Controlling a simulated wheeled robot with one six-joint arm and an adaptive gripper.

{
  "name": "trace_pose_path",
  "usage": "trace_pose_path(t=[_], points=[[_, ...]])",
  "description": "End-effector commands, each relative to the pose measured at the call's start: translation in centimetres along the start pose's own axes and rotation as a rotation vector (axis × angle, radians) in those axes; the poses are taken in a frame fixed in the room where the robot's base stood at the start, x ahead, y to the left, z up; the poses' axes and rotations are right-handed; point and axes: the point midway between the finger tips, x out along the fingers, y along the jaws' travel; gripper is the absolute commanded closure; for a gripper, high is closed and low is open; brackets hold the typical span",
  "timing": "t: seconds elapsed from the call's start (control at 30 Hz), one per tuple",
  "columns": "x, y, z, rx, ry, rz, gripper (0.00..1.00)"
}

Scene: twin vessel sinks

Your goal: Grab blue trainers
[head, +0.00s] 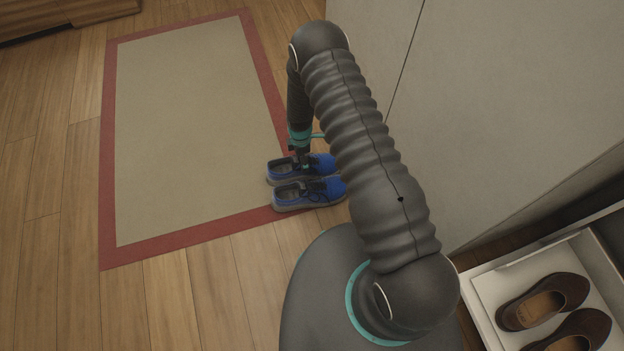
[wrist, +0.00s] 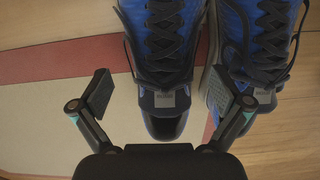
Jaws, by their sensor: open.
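A pair of blue trainers with dark laces and grey soles sits side by side on the rug's right edge, near its lower corner. In the head view the nearer shoe (head: 288,197) shows well and the farther shoe (head: 282,172) is partly behind my arm. My gripper (head: 303,163) is low over the farther shoe. In the wrist view my gripper (wrist: 168,96) is open, with one shoe (wrist: 163,70) between its fingers. The right finger is at the gap beside the other shoe (wrist: 262,40). Whether the fingers touch a shoe I cannot tell.
A beige rug (head: 185,130) with a red border lies on the wooden floor (head: 60,200). A pale cabinet front (head: 480,100) stands to the right. An open white drawer (head: 490,300) with brown shoes (head: 543,301) is at lower right. Floor left of the rug is clear.

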Motion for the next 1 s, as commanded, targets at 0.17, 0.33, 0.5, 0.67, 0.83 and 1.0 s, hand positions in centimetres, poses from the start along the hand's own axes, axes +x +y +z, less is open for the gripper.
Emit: trace_pose_path(t=[0.17, 0.33, 0.5, 0.67, 0.83, 1.0], points=[[2.0, -0.1, 0.5, 0.002, 0.000, -0.003, 0.00], [4.2, -0.1, 0.7, 0.001, 0.000, -0.002, 0.00], [5.1, 0.0, 0.6, 0.001, 0.000, 0.000, 0.00], [5.1, 0.0, 0.6, 0.001, 0.000, 0.000, 0.00], [5.1, 0.0, 0.6, 0.001, 0.000, -0.001, 0.30], [5.1, -0.1, 0.6, 0.001, 0.000, -0.001, 0.72]])
